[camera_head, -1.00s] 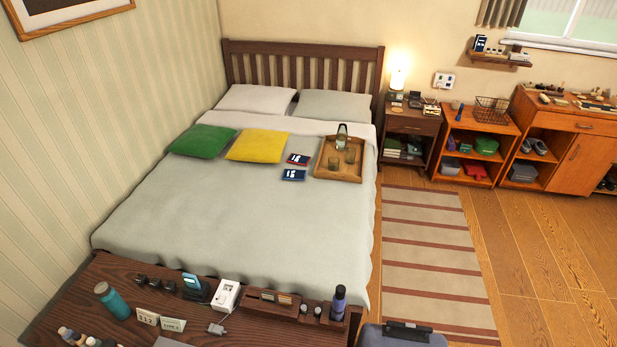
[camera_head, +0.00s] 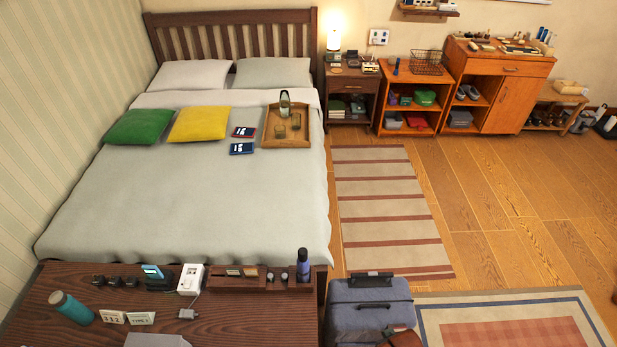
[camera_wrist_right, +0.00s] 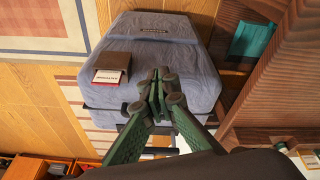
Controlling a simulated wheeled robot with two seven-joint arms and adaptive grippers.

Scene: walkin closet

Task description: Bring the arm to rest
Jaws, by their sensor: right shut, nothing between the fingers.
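My right gripper (camera_wrist_right: 158,88) shows in the right wrist view. Its green fingers are together with nothing between them. Behind it in that view is the grey-blue suitcase (camera_wrist_right: 165,45), and I cannot tell how far apart they are. In the head view neither gripper is in sight. The suitcase (camera_head: 365,300) stands there at the bottom, right of the dark wooden desk.
The desk (camera_head: 240,325) holds a teal bottle (camera_head: 71,307), a dark bottle (camera_head: 303,265) and small items. A brown holder with a red-and-white card (camera_wrist_right: 116,68) rests on the suitcase. The bed (camera_head: 190,210) lies beyond. Striped rug (camera_head: 390,215) and wooden floor (camera_head: 480,210) are clear.

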